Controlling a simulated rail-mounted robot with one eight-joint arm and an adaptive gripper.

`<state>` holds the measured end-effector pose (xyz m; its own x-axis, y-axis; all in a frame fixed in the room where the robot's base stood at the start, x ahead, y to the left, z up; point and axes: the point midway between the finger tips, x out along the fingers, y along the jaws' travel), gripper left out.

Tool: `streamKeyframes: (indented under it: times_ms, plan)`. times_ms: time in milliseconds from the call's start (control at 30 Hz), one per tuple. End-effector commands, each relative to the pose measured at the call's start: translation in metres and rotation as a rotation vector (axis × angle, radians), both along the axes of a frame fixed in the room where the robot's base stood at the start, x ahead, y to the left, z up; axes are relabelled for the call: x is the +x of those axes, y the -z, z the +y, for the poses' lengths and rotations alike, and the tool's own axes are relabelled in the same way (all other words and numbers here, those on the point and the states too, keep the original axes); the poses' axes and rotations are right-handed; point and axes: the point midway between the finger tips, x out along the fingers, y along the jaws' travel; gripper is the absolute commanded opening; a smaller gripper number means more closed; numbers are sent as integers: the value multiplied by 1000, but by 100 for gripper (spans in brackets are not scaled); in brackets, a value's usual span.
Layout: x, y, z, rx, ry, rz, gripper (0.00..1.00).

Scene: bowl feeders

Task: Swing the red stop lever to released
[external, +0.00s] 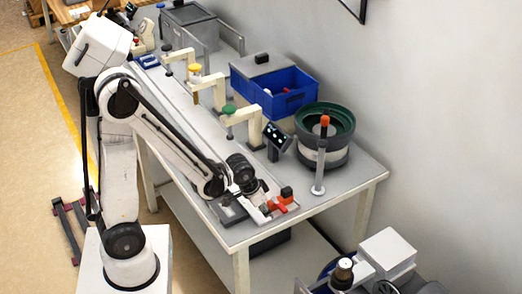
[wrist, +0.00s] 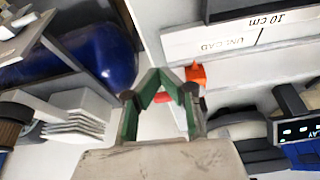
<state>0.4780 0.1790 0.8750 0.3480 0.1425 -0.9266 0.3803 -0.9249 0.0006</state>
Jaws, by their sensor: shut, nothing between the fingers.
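A red piece that looks like the stop lever (external: 281,206) sits at the near end of the long rail on the bench, beside a black block with an orange part. My gripper (external: 262,207) is low over that end of the rail, just left of the red piece. In the wrist view the gripper (wrist: 158,73) is shut and empty, its green-padded fingers meeting at the tips. A small red part (wrist: 163,98) shows through the gap behind the fingers, and an orange block (wrist: 196,73) is just right of them. Whether the fingers touch either is unclear.
A grey post with an orange top (external: 324,122) stands right of the rail, before the green-lined bowl feeder (external: 347,150). A small dark display (external: 276,135), cream arches (external: 240,118) and a blue bin (external: 296,105) stand further back. The bench's front right corner is clear.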

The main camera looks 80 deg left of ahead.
Motion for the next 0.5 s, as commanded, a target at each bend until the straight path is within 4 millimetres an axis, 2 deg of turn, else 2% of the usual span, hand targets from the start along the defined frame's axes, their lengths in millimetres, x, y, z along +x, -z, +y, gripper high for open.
streamKeyframes:
  times_ms: [33,500]
  plan:
    - [-6,-5,-3,0,1,0,0]
    - [-27,-66,-13,0,1,1,0]
